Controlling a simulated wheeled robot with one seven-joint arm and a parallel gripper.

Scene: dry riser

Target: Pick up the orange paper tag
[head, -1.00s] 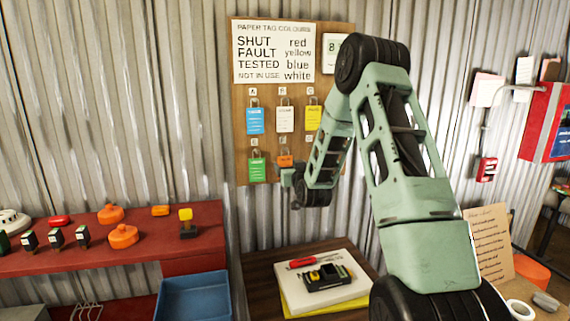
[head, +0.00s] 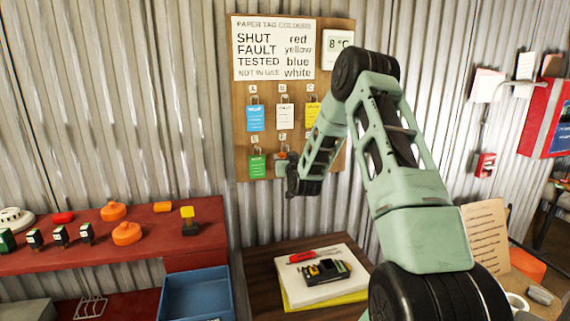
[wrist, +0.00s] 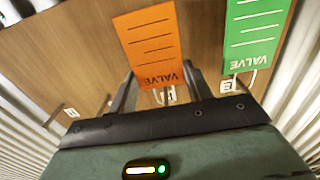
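The orange paper tag (wrist: 155,45) hangs on the wooden board (wrist: 75,60), with printed lines and the word VALVE upside down in the wrist view. My gripper (wrist: 158,82) is at the tag's lettered end, one finger on each side of it. The fingers are apart, and I see no clear grip on the paper; whether they touch its edges I cannot tell. In the head view my gripper (head: 283,166) is in front of the lower row of the board, and my arm hides most of the orange tag.
A green tag (wrist: 252,35) hangs close beside the orange one. Blue (head: 255,118), white (head: 285,117) and yellow (head: 311,115) tags hang in the row above. Metal hooks stick out of the board. Below are a red shelf (head: 190,238), a blue bin (head: 197,296) and a small table (head: 258,266).

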